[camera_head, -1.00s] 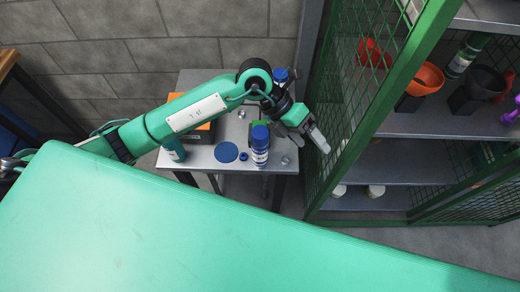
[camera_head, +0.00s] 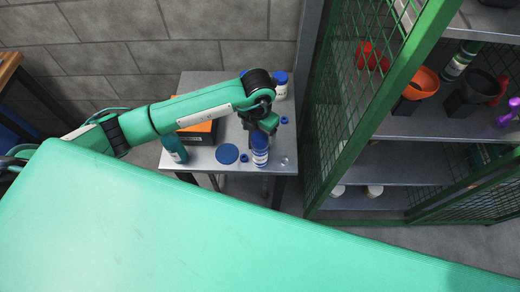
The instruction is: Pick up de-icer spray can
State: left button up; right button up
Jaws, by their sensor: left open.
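A blue can with a white label band (camera_head: 260,158) stands upright near the front right of the small grey metal table (camera_head: 207,160). It may be the de-icer can; its label is too small to read. My left gripper (camera_head: 266,124) is open, pointing down just above and behind this can, and it covers part of the can's top. Contact between them cannot be told. Another white container with a blue cap (camera_head: 281,84) stands at the table's back right, partly behind my arm. A teal bottle (camera_head: 174,151) stands at the front left. My right gripper is not in view.
A dark box with an orange top (camera_head: 200,129), a flat blue disc (camera_head: 227,153) and small blue rings (camera_head: 244,158) are on the table. A green mesh cabinet (camera_head: 345,120) with shelved funnels (camera_head: 422,82) stands close on the right. A teal surface fills the foreground.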

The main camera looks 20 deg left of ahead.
aim_at(260, 149)
pick_arm(q)
jog(key=f+p, duration=0.2)
jog(key=f, duration=0.1)
jog(key=f+p, duration=0.1)
jog(key=f, duration=0.1)
jog(key=shift+w+d, duration=0.2)
jog(key=shift+d, duration=0.1)
jog(key=shift+f, duration=0.4)
jog(key=shift+w, duration=0.1)
grip_shut()
